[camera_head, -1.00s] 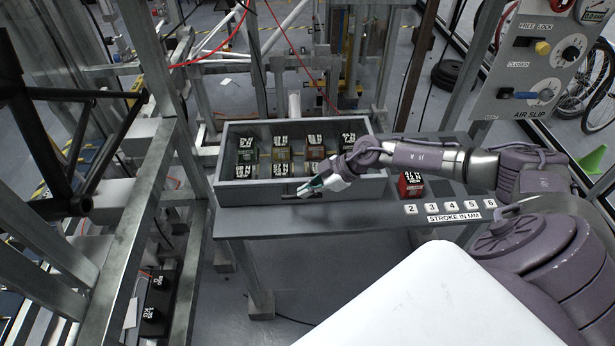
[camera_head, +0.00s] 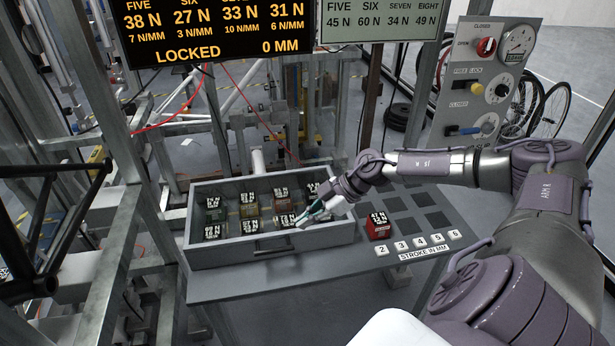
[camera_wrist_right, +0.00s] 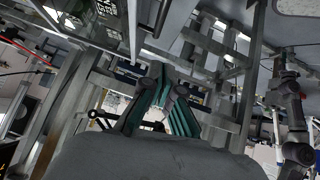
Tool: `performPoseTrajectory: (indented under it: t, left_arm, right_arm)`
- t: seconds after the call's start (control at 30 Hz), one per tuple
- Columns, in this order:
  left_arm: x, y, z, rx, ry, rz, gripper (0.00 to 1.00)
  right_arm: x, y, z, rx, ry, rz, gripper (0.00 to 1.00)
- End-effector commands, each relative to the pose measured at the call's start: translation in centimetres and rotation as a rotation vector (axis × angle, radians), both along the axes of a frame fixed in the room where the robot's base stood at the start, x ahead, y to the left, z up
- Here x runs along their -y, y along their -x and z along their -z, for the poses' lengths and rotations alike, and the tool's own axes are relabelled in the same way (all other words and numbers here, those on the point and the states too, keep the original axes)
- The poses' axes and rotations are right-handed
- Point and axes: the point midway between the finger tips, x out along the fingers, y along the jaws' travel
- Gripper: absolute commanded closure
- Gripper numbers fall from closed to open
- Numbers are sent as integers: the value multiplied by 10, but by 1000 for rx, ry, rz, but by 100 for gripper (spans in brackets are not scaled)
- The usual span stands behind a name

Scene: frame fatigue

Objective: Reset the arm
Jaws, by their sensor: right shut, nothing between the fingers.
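My right arm (camera_head: 440,165) comes in from the right in the head view. Its gripper (camera_head: 306,217) is shut and empty, at the right front part of the grey drawer box (camera_head: 283,243). Whether it touches the rim cannot be told. In the right wrist view the green-lined fingers (camera_wrist_right: 160,103) show with nothing held between them. My left gripper is not seen in the head view. A dark jointed arm (camera_wrist_right: 292,120) shows at the right of the wrist view; whose it is cannot be told.
The box holds several labelled blocks (camera_head: 249,209). A red block (camera_head: 378,226) stands on the bench beside dark square pads (camera_head: 436,220) and numbered stroke buttons (camera_head: 420,243). A display (camera_head: 215,30) reads LOCKED, 0 MM. A control panel (camera_head: 483,95) stands at right, metal posts at left.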

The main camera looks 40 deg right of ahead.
Motion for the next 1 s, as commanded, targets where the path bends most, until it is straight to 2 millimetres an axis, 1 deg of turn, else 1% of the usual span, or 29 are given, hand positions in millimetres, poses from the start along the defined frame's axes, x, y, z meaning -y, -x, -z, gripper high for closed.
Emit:
performPoseTrajectory:
  t: [0.03,0.1,0.3,0.37,0.43,0.47,0.57,0.6,0.67,0.7,0.77,0.8,0.87,0.9,0.97,1.0]
  left_arm:
    - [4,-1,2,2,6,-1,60]
    - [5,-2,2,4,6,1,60]
    - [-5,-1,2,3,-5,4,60]
    - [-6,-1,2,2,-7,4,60]
    - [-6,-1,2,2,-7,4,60]
    - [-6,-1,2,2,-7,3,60]
    - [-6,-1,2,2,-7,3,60]
    - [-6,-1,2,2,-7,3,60]
    - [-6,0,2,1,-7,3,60]
    - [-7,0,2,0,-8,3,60]
    - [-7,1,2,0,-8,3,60]
    - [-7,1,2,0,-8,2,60]
    - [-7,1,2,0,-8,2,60]
    - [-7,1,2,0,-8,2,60]
    - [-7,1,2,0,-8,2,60]
    - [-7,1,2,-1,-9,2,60]
  right_arm:
    - [2,2,-2,-1,1,0,100]
    - [2,3,-4,-1,0,-1,100]
    - [2,3,-6,0,-2,-1,100]
    - [-2,2,-4,10,-10,-4,100]
    - [-18,-3,-2,46,-35,-10,100]
    - [-29,-7,-1,74,-53,-13,100]
    - [-84,-22,2,212,-147,0,100]
    - [-112,-29,0,286,-194,29,100]
    - [-145,-36,-5,388,-253,107,100]
    - [-161,-40,-8,442,-277,177,100]
    - [-177,-41,-11,494,-294,298,100]
    - [-182,-40,-10,508,-291,386,100]
    - [-185,-33,-5,498,-267,521,100]
    - [-184,-25,1,471,-239,607,100]
    - [-181,-9,14,401,-183,726,100]
    - [-179,5,24,340,-140,792,100]
